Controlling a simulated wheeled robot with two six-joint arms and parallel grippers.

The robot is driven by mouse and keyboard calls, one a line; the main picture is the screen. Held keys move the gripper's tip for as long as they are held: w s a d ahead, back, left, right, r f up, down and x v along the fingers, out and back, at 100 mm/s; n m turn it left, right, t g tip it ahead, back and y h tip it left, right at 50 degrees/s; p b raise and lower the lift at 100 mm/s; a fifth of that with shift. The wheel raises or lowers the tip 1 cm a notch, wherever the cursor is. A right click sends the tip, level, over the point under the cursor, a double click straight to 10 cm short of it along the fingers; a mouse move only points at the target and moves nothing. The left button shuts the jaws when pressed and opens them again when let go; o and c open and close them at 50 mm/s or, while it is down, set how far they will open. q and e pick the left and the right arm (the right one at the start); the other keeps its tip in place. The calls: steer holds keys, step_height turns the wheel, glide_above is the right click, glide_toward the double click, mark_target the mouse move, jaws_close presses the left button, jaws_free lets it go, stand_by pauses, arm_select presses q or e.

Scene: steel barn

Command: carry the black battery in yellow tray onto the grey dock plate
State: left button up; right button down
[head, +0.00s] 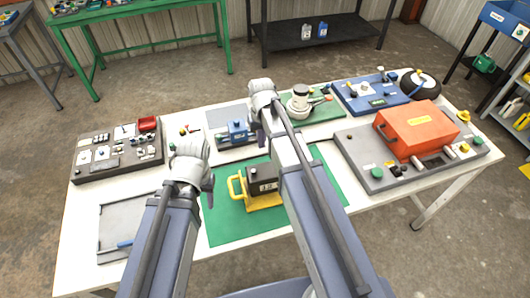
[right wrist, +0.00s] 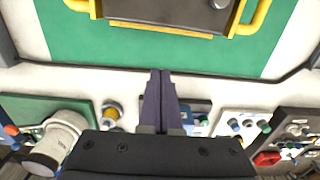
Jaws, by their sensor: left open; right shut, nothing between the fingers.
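The black battery (head: 256,187) sits in the yellow tray (head: 236,189) on the green mat, partly hidden behind my right arm. In the right wrist view the battery (right wrist: 170,10) and the tray's yellow handles (right wrist: 257,18) show at the top edge. My left gripper (head: 208,190) is open and empty, just left of the tray. My right gripper (head: 257,135) is shut and empty beyond the tray; its fingers (right wrist: 161,88) meet in the right wrist view. A grey plate (head: 118,222) with a raised rim lies at the left front; I cannot tell whether it is the dock.
The green mat (head: 225,228) covers the table's middle. A blue device (head: 237,132) stands behind it by another grey plate (head: 220,116). An orange box (head: 418,130) rests on a large grey panel at the right. A dark parts board (head: 100,175) lies at the left.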

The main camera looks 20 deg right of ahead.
mark_target(265, 168)
arm_select(q)
step_height(265, 168, down, 11)
steer(key=b, duration=1)
steer(key=shift+r, duration=0.15)
arm_select(e)
step_height(265, 168, down, 11)
steer(key=shift+r, duration=0.15)
arm_select(q)
steer(key=shift+r+p, duration=0.35)
steer(key=shift+r, duration=0.2)
arm_select(e)
steer(key=s, duration=0.1)
steer(key=s+r, duration=0.1)
steer(key=s, duration=0.1)
steer(key=shift+s, duration=0.55)
arm_select(q)
steer(key=shift+s, duration=0.1)
